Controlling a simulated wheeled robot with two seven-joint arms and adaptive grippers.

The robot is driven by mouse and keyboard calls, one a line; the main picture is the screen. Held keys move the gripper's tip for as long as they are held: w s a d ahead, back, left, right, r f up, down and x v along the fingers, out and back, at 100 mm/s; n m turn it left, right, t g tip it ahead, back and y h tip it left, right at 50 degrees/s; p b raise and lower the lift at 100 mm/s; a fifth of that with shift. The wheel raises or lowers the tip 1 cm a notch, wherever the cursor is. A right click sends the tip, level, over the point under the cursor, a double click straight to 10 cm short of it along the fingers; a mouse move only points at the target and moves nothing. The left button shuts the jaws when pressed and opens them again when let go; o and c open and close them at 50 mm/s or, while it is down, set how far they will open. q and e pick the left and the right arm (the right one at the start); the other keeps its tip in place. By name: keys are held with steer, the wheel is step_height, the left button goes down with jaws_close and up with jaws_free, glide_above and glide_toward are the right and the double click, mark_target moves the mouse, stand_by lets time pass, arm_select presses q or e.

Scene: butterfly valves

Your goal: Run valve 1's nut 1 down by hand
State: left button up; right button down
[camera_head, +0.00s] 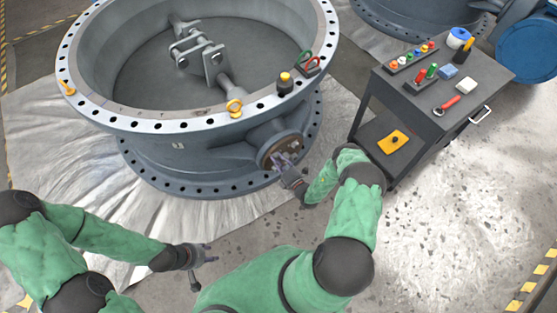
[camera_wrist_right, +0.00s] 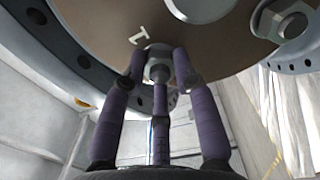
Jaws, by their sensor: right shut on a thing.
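Valve 1 (camera_head: 200,165) is a large grey flanged body with a round brown cover plate (camera_head: 284,151) on its near right side. My right gripper (camera_head: 281,160) is at this plate. In the right wrist view, the plate (camera_wrist_right: 220,55) carries a painted "1" (camera_wrist_right: 139,35) beside nut 1 (camera_wrist_right: 158,73). The three purple fingers of my right gripper (camera_wrist_right: 160,84) are closed around the nut from below, partly hiding it. A second nut (camera_wrist_right: 290,25) sits at upper right on the plate. My left gripper (camera_head: 203,258) is open and empty, low above the floor.
A dark tool cart (camera_head: 420,110) with small coloured items and a red-handled tool (camera_head: 452,102) stands to the right. Yellow eyebolts (camera_head: 235,106) sit on the valve's upper flange. Another large valve (camera_head: 420,15) is behind. The floor at front right is clear.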

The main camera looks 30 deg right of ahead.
steer(key=shift+s+a+f+m, duration=0.15)
steer(key=shift+a+f+m, duration=0.05)
steer(key=shift+a+m, duration=0.45)
steer(key=shift+m, duration=0.15)
steer(key=c, duration=1)
jaws_free()
steer(key=shift+o, duration=0.2)
steer(key=shift+r, duration=0.1)
steer(key=shift+d, duration=0.3)
steer(key=shift+s+d, duration=0.15)
steer(key=shift+s, duration=0.05)
steer(key=s, duration=1.1)
steer(key=shift+s+d, duration=0.2)
steer(key=shift+d, duration=0.1)
steer(key=shift+a, duration=0.1)
